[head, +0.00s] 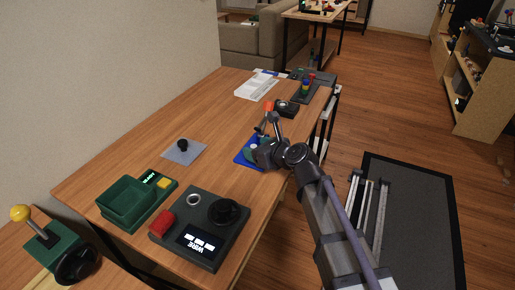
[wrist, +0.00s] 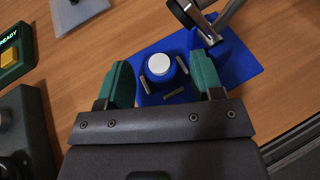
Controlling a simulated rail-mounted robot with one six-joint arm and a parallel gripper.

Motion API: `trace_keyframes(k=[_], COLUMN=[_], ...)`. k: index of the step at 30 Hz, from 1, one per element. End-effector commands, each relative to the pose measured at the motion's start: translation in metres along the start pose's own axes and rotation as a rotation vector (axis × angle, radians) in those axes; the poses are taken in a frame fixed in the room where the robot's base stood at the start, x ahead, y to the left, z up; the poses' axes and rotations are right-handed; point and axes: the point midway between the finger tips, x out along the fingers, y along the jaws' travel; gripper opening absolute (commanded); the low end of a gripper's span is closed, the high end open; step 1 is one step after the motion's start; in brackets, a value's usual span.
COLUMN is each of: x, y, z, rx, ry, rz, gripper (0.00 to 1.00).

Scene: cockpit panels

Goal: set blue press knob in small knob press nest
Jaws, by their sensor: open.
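My gripper (wrist: 163,85) is open, its two green fingers on either side of a round, white-topped piece (wrist: 159,64). That piece stands in or on a raised blue holder with short grey bars around it, which I take to be the small knob press nest (wrist: 150,98). I cannot tell if the piece is the blue press knob or how deep it sits. The holder is on a blue base plate (wrist: 243,68); the plate also shows in the head view (head: 241,159), partly hidden by my gripper (head: 258,148). A metal lever arm (wrist: 188,14) rises beside the nest.
The lever has a red handle (head: 269,105). A grey plate with a black knob (head: 183,145) lies to the left. A green tray box (head: 127,205) and a dark control panel (head: 213,232) stand at the front. Bare wood lies between them and the blue plate.

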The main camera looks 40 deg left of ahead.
Motion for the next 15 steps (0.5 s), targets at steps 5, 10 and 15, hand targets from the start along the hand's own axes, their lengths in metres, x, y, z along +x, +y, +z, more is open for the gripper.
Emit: trace_keyframes(k=[5, 10, 15], x=[-0.046, -0.091, -0.115], y=[0.001, 0.002, 0.001], z=[0.004, 0.004, 0.002], rx=[0.001, 0.001, 0.0], ry=[0.0, 0.001, 0.0], rz=[-0.004, -0.003, -0.002], gripper=[0.59, 0.59, 0.59])
